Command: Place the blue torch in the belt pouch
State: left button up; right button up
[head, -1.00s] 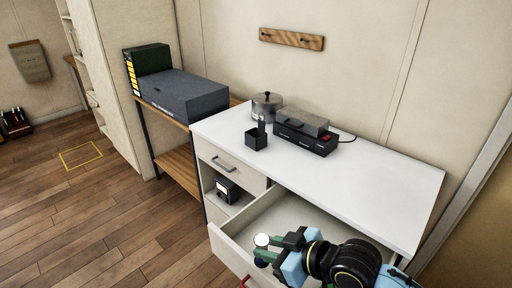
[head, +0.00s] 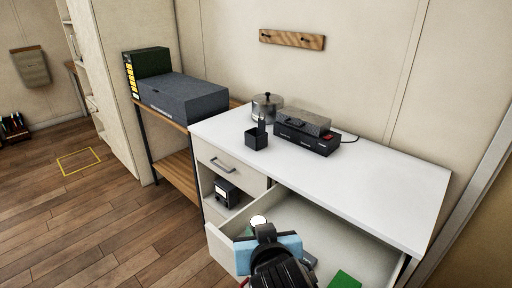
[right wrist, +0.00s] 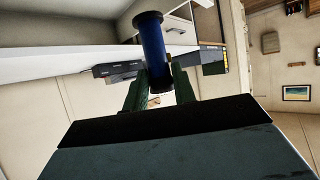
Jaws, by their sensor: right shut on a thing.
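The blue torch (right wrist: 153,45) is clasped between the green fingertips of my right gripper (right wrist: 158,88) in the right wrist view. In the head view, its round white end (head: 258,221) shows just beyond my right gripper (head: 262,232), over the open drawer's left part. Much of the torch is hidden there by the gripper. A tan pouch-like thing (head: 31,64), which looks like the belt pouch, hangs on the far left wall, well away from the gripper. My left gripper is not in view.
The open drawer (head: 330,228) under the white desktop (head: 370,175) holds a green thing (head: 345,280). A black cup (head: 256,139), a glass pot (head: 266,107) and a dark device (head: 306,138) stand on the desktop. The wooden floor (head: 110,225) at left is open.

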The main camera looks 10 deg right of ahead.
aim_at(256, 144)
jog(key=u, duration=0.3)
jog(key=k, duration=0.4)
jog(key=u, duration=1.05)
jog(key=k, duration=0.95)
jog(key=u, duration=0.6)
jog(key=i, duration=1.4)
jog(key=z, duration=0.45)
jog(key=i, duration=1.7)
jog(key=z, duration=1.25)
jog(key=i, duration=1.05)
jog(key=z, duration=1.05)
